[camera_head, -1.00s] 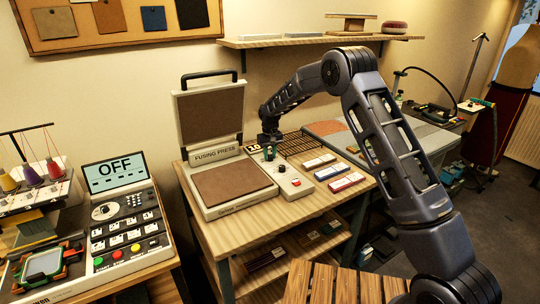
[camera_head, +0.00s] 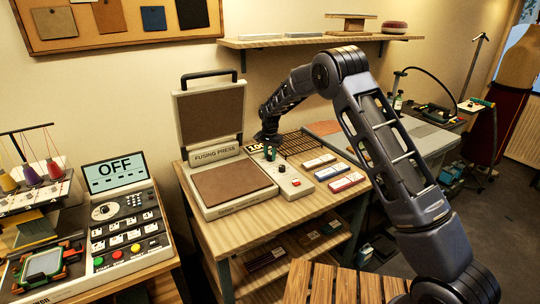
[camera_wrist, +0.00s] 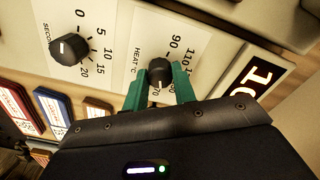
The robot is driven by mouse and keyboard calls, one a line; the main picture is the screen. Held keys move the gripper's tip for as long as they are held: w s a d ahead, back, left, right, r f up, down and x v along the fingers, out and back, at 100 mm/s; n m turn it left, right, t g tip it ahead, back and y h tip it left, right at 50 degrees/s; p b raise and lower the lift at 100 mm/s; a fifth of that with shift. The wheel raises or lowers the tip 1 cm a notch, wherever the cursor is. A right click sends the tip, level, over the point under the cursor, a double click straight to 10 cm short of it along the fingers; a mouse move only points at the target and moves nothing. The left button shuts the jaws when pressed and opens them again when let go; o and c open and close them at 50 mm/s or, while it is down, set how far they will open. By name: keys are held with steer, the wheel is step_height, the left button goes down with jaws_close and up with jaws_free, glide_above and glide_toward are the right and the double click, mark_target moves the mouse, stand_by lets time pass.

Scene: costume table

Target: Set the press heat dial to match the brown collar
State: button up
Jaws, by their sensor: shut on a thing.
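The fusing press (camera_head: 215,157) stands open on the wooden table, with its control panel (camera_head: 291,178) on its right side. My gripper (camera_head: 268,150) is at the back end of that panel. In the wrist view, the green fingers of my gripper (camera_wrist: 161,90) are shut on the dark heat dial (camera_wrist: 159,70), one finger on each side. The dial's pale mark points down in the picture, away from the visible 90 and 110. A lit display (camera_wrist: 250,82) beside it starts with 10; the rest is cut off. I cannot pick out a brown collar.
The seconds dial (camera_wrist: 69,48) is on the same panel, left of the heat dial. Several coloured blocks (camera_head: 329,173) lie right of the panel. A control console (camera_head: 124,229) showing OFF stands at the left. A pinboard (camera_head: 128,38) holds swatches.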

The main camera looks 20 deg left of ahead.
mark_target(270, 155)
steer(key=shift+m, duration=1)
steer(key=o, duration=1)
step_height(270, 155, up, 11)
steer(key=shift+f, duration=0.1)
